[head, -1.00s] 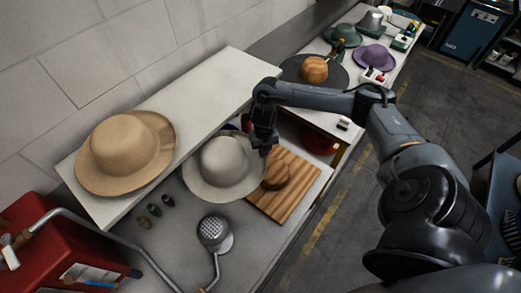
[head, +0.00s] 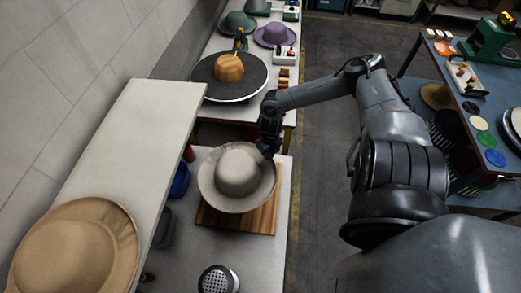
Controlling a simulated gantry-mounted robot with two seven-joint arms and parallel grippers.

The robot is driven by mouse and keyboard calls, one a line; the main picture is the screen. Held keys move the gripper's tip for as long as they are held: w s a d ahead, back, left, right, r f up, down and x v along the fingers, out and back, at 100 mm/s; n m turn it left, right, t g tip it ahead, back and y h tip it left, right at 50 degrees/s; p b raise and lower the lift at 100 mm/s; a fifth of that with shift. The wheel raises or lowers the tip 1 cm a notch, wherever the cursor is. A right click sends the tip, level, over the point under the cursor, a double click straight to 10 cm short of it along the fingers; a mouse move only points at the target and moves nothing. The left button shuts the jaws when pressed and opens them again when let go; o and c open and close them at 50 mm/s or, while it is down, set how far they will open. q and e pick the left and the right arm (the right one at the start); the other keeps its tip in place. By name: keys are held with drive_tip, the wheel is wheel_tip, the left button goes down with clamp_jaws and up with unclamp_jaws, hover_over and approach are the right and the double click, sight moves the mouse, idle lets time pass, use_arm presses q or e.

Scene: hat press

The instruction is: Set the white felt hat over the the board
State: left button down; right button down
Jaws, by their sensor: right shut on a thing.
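The white felt hat (head: 238,170) is in the middle of the head view, brim down, above the wooden board (head: 252,220). Its brim hides most of the board, and only the board's front and right parts show. My right gripper (head: 267,150) is shut on the hat's brim at its upper right edge. I cannot tell whether the hat rests on the board or hangs just above it. The wooden block seen on the board earlier is hidden under the hat. My left gripper is not in view.
A tan hat (head: 75,250) sits on the raised white shelf (head: 130,140) at left. A metal shower-like head (head: 218,280) stands in front of the board. Beyond is a round dark plate (head: 205,82) with a wooden block (head: 229,67). Blue bins (head: 180,181) sit under the shelf.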

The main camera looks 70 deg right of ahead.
sight(269, 162)
drive_tip(key=shift+s+f, duration=0.15)
drive_tip(key=shift+f, duration=0.05)
drive_tip(key=shift+f+b, duration=0.55)
drive_tip(key=shift+b, duration=0.05)
wheel_tip(269, 162, down, 5)
drive_tip(key=b, duration=0.4)
wheel_tip(269, 162, down, 6)
drive_tip(key=b, duration=0.5)
drive_tip(key=shift+b, duration=0.35)
drive_tip(key=shift+f+b, duration=0.55)
drive_tip(key=shift+f, duration=0.15)
drive_tip(key=shift+f+b, duration=0.3)
drive_tip(key=shift+f, duration=0.3)
